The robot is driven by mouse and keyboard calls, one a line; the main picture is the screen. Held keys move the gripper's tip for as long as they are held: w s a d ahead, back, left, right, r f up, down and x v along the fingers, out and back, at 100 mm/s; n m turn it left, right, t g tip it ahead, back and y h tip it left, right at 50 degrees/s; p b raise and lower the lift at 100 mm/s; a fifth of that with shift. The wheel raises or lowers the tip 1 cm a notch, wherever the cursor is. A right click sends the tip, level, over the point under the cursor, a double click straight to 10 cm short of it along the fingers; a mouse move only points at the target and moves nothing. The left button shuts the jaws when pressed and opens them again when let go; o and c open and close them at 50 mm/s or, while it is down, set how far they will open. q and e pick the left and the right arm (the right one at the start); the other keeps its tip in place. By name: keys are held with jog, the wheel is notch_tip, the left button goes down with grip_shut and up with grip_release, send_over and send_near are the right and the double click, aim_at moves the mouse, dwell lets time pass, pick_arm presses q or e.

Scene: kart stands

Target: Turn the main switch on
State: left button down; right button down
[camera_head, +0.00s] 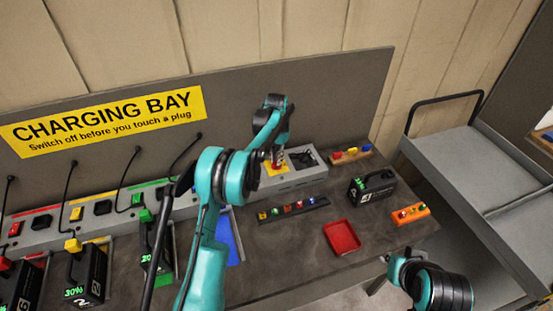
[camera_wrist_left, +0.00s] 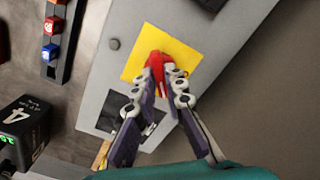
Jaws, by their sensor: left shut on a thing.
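The main switch is a red handle (camera_wrist_left: 157,62) on a yellow plate (camera_wrist_left: 134,62), set on the grey panel. My left gripper (camera_wrist_left: 160,70) is shut on the red handle in the left wrist view, with both fingers against it. In the head view the left gripper (camera_head: 278,160) reaches down to the yellow plate (camera_head: 268,171) at the right part of the grey console. The fingers and wrist hide most of the handle there, so its exact angle is hard to tell. Only part of my right arm shows at the lower right; its gripper is not visible.
A yellow CHARGING BAY sign (camera_head: 105,122) is on the back board. Black battery packs stand at the left; another black pack (camera_head: 372,188) stands at the right. A red tray (camera_head: 342,237) and a strip of coloured blocks (camera_head: 293,208) lie on the dark bench. A grey cart stands right.

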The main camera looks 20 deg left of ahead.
pick_arm(q)
jog(key=m, duration=0.4)
jog(key=shift+m, duration=2.2)
jog(key=c, duration=1.6)
grip_release()
notch_tip(320, 180, up, 12)
